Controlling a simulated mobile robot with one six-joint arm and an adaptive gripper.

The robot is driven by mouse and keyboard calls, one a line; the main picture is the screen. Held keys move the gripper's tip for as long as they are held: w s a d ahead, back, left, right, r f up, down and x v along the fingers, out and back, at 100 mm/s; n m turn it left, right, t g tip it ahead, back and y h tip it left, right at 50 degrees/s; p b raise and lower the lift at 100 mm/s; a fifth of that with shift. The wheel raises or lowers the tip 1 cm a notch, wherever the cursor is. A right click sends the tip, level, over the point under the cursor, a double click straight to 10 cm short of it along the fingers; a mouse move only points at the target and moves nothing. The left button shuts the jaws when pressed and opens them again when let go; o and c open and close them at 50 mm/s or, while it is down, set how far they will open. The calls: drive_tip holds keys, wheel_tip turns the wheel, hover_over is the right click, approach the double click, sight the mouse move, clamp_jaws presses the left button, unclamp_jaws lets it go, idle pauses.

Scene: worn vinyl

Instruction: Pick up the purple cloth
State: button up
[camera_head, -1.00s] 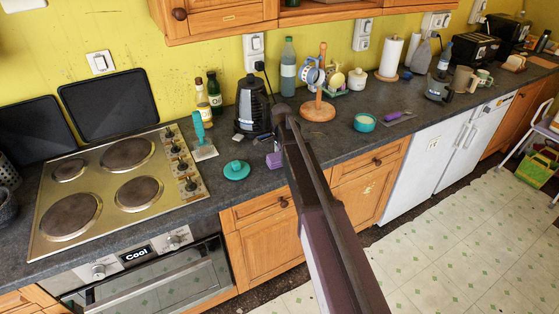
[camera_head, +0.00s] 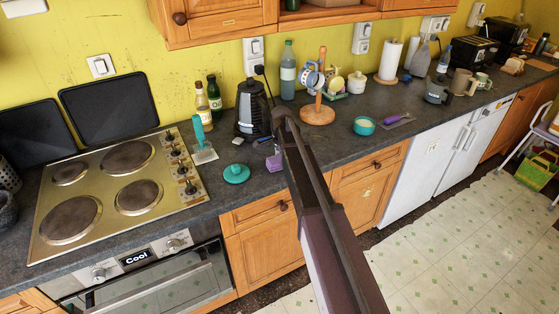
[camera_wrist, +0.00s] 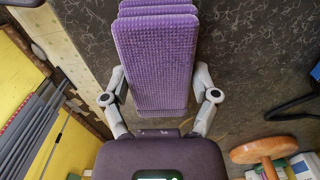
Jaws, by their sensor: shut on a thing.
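The purple cloth (camera_wrist: 155,62) fills the upper middle of the wrist view as a folded, ribbed stack of layers. My gripper (camera_wrist: 158,92) has one grey finger on each side of it and is shut on it. In the head view a small part of the purple cloth (camera_head: 275,162) shows at the left of my arm's end, near the front edge of the counter. My arm hides the rest of it and the gripper there. I cannot tell whether the cloth touches the counter.
A teal lid (camera_head: 237,173) and a teal-handled scraper (camera_head: 202,140) lie to the left on the dark counter (camera_head: 345,147). A black blender-like appliance (camera_head: 249,105) and a wooden mug stand (camera_head: 318,113) stand behind. A teal bowl (camera_head: 364,126) is to the right.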

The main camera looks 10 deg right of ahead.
drive_tip(key=shift+r+p, duration=1.55)
drive_tip(key=shift+r, duration=0.15)
drive_tip(key=s+d+r+p, duration=0.1)
drive_tip(key=s, duration=1.5)
drive_tip(key=shift+r, duration=0.1)
drive_tip(key=shift+o, duration=1.1)
drive_tip(key=shift+c, duration=1)
